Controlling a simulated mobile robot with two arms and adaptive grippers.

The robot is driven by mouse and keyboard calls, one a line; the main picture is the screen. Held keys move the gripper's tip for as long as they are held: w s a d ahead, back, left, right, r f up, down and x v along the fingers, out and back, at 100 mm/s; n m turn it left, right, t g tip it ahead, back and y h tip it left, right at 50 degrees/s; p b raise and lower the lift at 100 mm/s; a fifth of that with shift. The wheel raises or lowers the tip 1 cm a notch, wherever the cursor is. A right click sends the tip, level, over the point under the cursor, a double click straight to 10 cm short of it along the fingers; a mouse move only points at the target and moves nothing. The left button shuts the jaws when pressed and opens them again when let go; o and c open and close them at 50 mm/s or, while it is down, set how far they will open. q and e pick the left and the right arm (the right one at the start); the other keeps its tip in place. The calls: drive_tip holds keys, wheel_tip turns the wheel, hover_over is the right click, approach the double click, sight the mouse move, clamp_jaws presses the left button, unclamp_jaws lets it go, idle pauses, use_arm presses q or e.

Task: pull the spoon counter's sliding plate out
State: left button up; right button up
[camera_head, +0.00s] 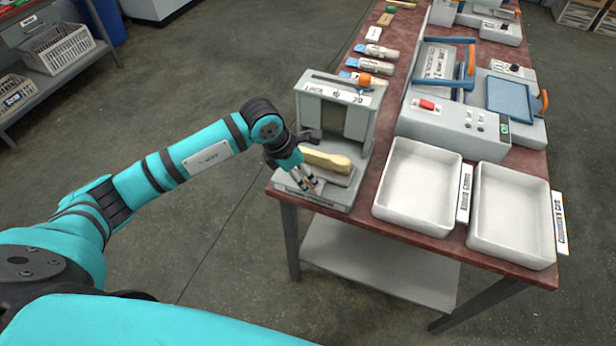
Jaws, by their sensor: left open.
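The spoon counter (304,108) is a grey, frame-like machine on the near left corner of the table, with a printed label and an orange knob on top. A pale yellow wooden piece (326,160) lies at its front on what looks like the sliding plate (338,178). My left gripper (312,182) is open at the left front of the counter, close beside the plate and the wooden piece. I cannot tell whether its fingers touch the plate. The arm's wrist hides part of the counter's left side. My right gripper is not in view.
Two white trays (376,210) (470,240) stand right of the counter on the red-brown table (388,238). Labelled small items (376,52) lie behind the counter. The floor left of the table is clear.

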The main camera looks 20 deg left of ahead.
use_arm(q)
drive_tip(key=v, duration=0.8)
drive_tip(key=shift+s+a+r, duration=0.15)
drive_tip(key=shift+s+r, duration=0.1)
drive_tip(key=shift+r, duration=0.1)
